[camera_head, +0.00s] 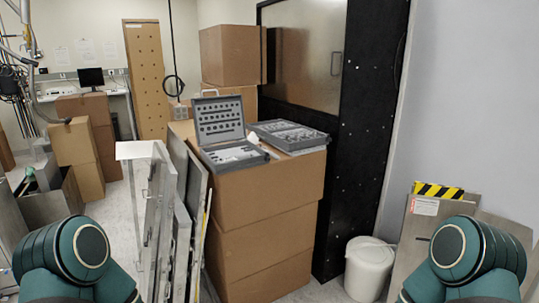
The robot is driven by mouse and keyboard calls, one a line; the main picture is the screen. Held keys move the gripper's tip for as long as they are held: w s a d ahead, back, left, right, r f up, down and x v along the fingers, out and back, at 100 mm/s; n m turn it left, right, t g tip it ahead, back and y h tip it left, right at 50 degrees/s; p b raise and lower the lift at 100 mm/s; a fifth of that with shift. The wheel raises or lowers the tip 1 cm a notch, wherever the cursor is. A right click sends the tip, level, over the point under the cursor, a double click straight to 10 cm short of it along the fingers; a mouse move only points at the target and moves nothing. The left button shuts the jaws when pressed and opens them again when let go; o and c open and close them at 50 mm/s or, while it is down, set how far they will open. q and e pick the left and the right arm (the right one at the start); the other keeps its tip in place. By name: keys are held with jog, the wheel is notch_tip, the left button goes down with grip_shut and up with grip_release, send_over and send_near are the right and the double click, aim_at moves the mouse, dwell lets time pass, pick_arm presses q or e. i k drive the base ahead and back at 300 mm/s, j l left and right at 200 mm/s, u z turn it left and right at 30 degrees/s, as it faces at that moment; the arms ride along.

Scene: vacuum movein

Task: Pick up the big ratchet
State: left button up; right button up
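An open grey tool case (222,128) stands on top of a stack of cardboard boxes, its lid raised and lined with rows of dark sockets. A second grey tool case or tray (288,135) lies beside it to the right, holding small metallic tools. The big ratchet cannot be told apart at this size. Two green arm joints of mine show at the lower left and lower right. Neither gripper is in view.
The cardboard box stack (265,200) has metal panels (165,215) leaning on its left. A white bin (369,268) stands at its right, by a black-framed cabinet (358,130). More boxes (80,145) and a monitor (91,77) are at the back left. Some floor is clear at left.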

aim_at(275, 156)
jog(key=i+l+z, duration=0.25)
jog(key=i, duration=0.6)
jog(key=j, duration=0.1)
